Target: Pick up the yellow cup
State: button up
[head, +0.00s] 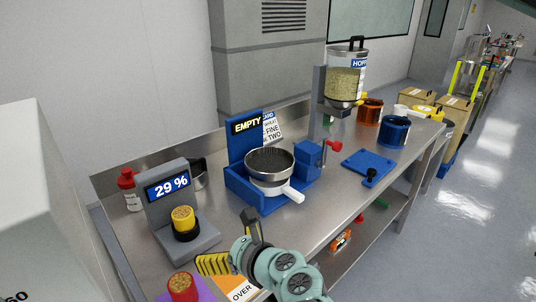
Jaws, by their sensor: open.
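The yellow cup (183,218), filled to the top with grainy yellow contents, stands upright in a black holder (187,235) on a grey device (197,243) with a "29 %" display. My gripper (226,241) is in the front middle of the head view, to the right of and nearer than the cup. Its dark finger and its yellow ribbed finger are spread apart, with nothing visible between them. The gripper appears apart from the cup.
A red cup (182,288) stands on a purple mat (204,292) at the front. A blue stand (236,182) marked "EMPTY" holds a metal bowl with a white handle. A hopper (345,80) stands behind. Blue and orange spools are farther right. Bare steel table (330,200) lies right of the stand.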

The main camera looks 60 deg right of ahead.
aim_at(183, 220)
jog(key=k+j, duration=0.1)
jog(key=k, duration=0.4)
jog(key=k+j, duration=0.15)
jog(key=k, duration=0.35)
